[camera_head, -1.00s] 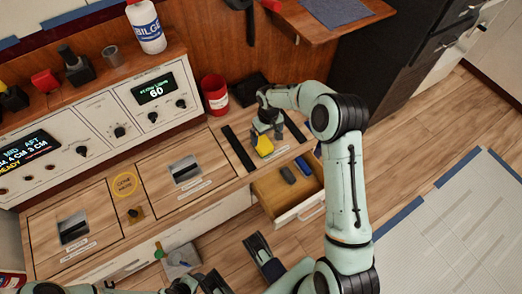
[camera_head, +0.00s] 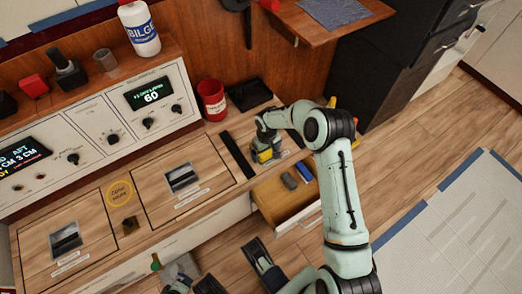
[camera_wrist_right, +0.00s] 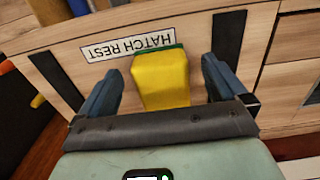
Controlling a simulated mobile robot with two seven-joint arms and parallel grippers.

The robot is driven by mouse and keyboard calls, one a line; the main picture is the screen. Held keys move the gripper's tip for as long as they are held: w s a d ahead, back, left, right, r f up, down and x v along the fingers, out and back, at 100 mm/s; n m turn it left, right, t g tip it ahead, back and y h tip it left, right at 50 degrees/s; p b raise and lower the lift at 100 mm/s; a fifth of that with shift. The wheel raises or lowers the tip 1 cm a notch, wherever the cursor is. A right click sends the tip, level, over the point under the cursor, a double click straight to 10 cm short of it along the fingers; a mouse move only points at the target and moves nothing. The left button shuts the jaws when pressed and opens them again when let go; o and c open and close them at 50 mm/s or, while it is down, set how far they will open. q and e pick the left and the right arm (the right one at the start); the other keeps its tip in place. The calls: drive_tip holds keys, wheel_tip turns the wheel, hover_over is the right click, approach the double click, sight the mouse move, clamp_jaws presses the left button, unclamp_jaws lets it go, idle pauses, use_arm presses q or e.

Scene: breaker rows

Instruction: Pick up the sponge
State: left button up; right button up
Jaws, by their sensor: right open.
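The yellow sponge (camera_head: 266,156) with a green edge lies on the wooden counter near the open drawer. In the right wrist view the sponge (camera_wrist_right: 161,80) sits between the two fingers, in front of a "HATCH REST" label. My right gripper (camera_head: 265,146) is open and low over the sponge, hiding part of it in the head view. In the right wrist view its fingers (camera_wrist_right: 161,85) stand on either side, with a visible gap to the sponge on each side. Dark parts of my left gripper (camera_head: 236,268) show at the bottom edge; its jaw state is unclear.
An open drawer (camera_head: 286,210) below the counter holds a grey item (camera_head: 289,181) and a blue item (camera_head: 303,170). Dark strips (camera_head: 238,154) flank the sponge. A red can (camera_head: 211,100) and black tray (camera_head: 249,94) stand behind. Hatches with recessed handles lie left.

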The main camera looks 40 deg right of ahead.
drive_tip(key=shift+f, duration=0.9)
drive_tip(key=shift+r, duration=0.1)
drive_tip(key=c, duration=1)
drive_tip(key=shift+c, duration=0.2)
